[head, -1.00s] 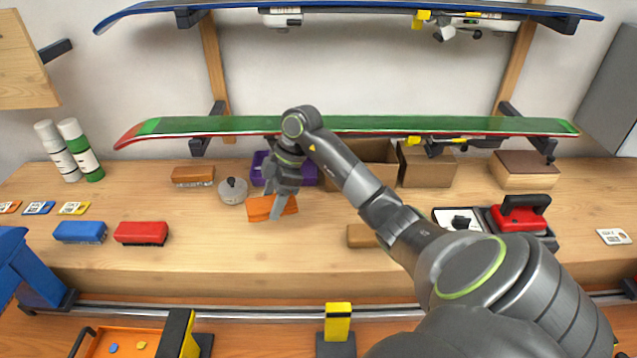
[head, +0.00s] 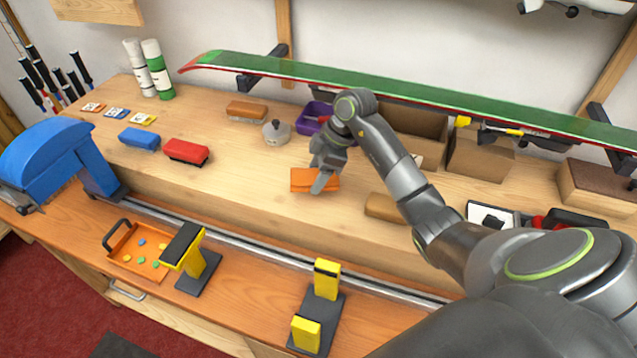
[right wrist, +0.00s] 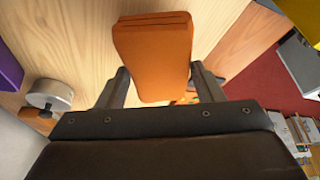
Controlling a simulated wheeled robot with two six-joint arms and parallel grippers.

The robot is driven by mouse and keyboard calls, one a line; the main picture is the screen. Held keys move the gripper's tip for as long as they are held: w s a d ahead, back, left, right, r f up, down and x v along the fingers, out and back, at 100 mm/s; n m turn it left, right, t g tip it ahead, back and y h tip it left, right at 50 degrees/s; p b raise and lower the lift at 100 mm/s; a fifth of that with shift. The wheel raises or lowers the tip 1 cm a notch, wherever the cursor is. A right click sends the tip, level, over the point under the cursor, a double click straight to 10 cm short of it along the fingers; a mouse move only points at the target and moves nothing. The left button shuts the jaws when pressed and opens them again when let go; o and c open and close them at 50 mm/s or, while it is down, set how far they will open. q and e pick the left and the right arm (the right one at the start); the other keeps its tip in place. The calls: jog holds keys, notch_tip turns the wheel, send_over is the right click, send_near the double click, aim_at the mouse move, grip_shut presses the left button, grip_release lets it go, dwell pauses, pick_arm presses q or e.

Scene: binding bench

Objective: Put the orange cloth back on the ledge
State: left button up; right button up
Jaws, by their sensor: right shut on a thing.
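The orange cloth (head: 315,180) is a folded, flat block. My right gripper (head: 325,176) is shut on it from above; the right wrist view shows the cloth (right wrist: 152,50) between its two fingers (right wrist: 160,84). The cloth is over the pale wooden ledge (head: 250,196), towards its front part. I cannot tell whether it touches the wood or hangs just above it. My left gripper is not in view.
Behind the cloth are a grey lidded pot (head: 276,132), a purple bin (head: 312,118) and a brown brush (head: 246,110). A tan block (head: 384,207) lies to the right, a red brush (head: 186,151) to the left. A green ski (head: 400,93) hangs above.

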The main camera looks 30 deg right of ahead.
notch_tip(320, 180, down, 4)
jog(key=shift+s+r+p, duration=0.1)
jog(key=shift+r+p, duration=0.05)
jog(key=shift+p, duration=0.25)
jog(key=shift+f, duration=0.25)
jog(key=shift+f, duration=0.1)
jog(key=o, duration=0.9)
jog(key=shift+o, duration=0.2)
